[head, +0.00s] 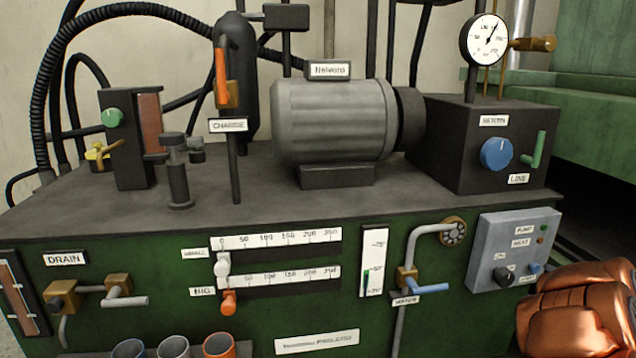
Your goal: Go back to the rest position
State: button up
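I see no gripper fingers in the head view, so what my gripper holds is hidden from me. A copper-coloured, ribbed, rounded shape (582,310) fills the lower right corner in front of the machine. It is cut off by the picture's edge, and I cannot tell whether it is part of my arm. The green machine cabinet (150,237) with a dark grey top stands across the view.
On the cabinet top stand a grey motor (330,120), a dark box with a blue knob (496,153) and a pressure gauge (485,40). A grey control panel (515,250) and a blue-handled valve (425,288) stick out in front. Cups (173,346) sit low down.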

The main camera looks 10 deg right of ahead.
notch_tip(320, 180, up, 16)
jog(key=w+m+g+h+p, duration=0.2)
jog(key=m+g+h+p, duration=0.25)
jog(key=p, duration=0.45)
jog(key=s+a+r+m+g+h+p, duration=0.25)
jog(key=a+r+m+p, duration=0.25)
jog(key=r+p, duration=0.25)
jog(key=s+a+r+g+y+p, duration=0.3)
jog(key=s+a+p, duration=0.4)
jog(key=a, duration=0.6)
jog(key=s+a+r+m+g+y+p, duration=0.1)
jog(key=s+a+r+g+y+p, duration=0.2)
jog(key=s+a+r+p, duration=0.3)
jog(key=s+a+r+m+g+y+p, duration=0.1)
jog(key=s+a+r+g+y+p, duration=0.3)
jog(key=s+a+p, duration=0.4)
jog(key=s+a+g, duration=0.1)
jog(key=s+a, duration=0.6)
jog(key=a, duration=0.6)
jog(key=shift+a+r, duration=0.15)
jog(key=shift+a, duration=0.05)
